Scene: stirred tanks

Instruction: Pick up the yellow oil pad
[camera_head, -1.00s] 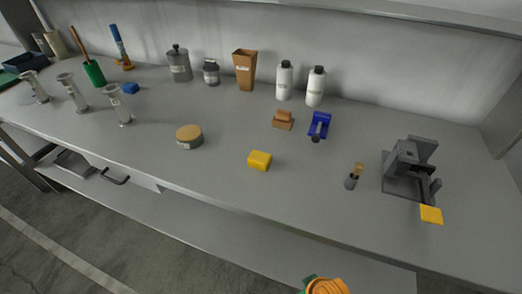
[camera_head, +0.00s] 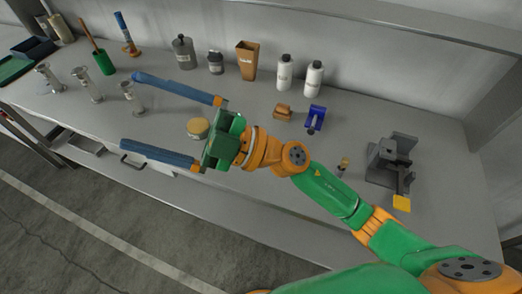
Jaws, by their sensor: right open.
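The yellow block that lay on the middle of the bench, likely the oil pad, is hidden now behind my right wrist. A flat yellow piece (camera_head: 402,203) shows at the front of a grey device (camera_head: 392,160) on the right. My right gripper (camera_head: 130,109) reaches in from the lower right, over the bench. Its two long blue fingers point left, wide apart, with nothing held between them. A round tin with a tan lid (camera_head: 198,128) shows between the fingers near the palm. My left gripper is out of view.
Metal stands (camera_head: 88,84) are at the left, one seen near the fingertips. A grey canister (camera_head: 183,52), a brown tapered container (camera_head: 247,60) and white bottles (camera_head: 284,72) line the back. A tan block (camera_head: 283,112) and a blue holder (camera_head: 315,119) lie beyond my wrist.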

